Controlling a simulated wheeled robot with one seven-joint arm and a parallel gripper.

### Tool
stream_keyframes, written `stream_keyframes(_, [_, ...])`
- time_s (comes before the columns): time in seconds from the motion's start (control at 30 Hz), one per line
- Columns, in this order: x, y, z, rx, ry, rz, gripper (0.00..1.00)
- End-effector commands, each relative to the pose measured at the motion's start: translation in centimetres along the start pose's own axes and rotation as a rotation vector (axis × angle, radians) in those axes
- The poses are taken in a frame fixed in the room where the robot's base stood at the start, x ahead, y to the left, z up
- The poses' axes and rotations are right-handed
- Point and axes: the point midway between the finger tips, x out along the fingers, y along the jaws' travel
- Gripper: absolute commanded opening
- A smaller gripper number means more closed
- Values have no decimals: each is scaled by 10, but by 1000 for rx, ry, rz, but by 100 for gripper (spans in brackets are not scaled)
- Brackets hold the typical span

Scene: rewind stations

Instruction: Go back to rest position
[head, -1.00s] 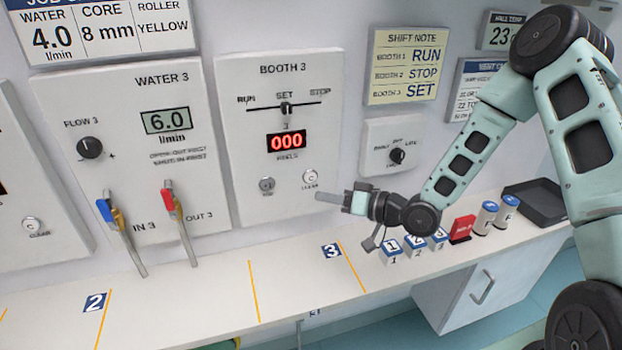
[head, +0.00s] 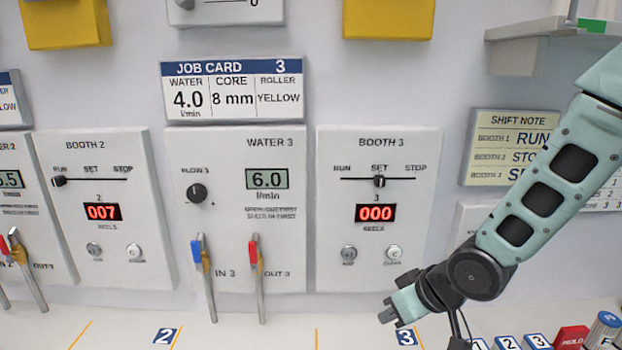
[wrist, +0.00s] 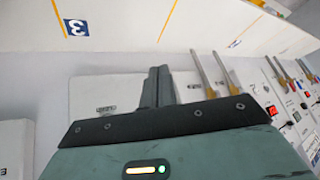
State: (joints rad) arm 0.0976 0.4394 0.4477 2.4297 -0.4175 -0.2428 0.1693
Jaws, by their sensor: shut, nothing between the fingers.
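My gripper (head: 387,315) is shut and empty in the head view. It hangs low in front of the wall, below the BOOTH 3 panel (head: 343,265) and close above the bench near the "3" label (head: 405,337). I see no contact with the panel. In the wrist view my gripper's fingers (wrist: 158,82) are together with nothing between them. The BOOTH 3 display (head: 376,213) reads 000 and its slider (head: 379,181) stands at SET. My arm covers part of the right side.
The WATER 3 panel (head: 222,260) reads 6.0, with blue (head: 205,275) and red (head: 257,280) valve handles. Job card 3 (head: 234,112) says 4.0 l/min. Numbered blocks (head: 507,343) and a red HOLD block (head: 570,337) sit on the bench at right. A wall shelf (head: 530,55) is upper right.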

Motion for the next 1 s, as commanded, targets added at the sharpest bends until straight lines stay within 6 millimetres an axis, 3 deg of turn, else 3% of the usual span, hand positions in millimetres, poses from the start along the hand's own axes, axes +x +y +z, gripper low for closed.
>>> stream_keyframes(0.03, [-14, -18, 7, -39, -63, 30, 0])
stream_keyframes(0.3, [-98, -94, 75, -117, -394, 98, 0])
stream_keyframes(0.5, [-141, -129, 113, -134, -531, 71, 0])
stream_keyframes(0.63, [-150, -135, 122, -136, -562, 61, 0])
stream_keyframes(1.0, [-150, -135, 122, -135, -565, 61, 0])
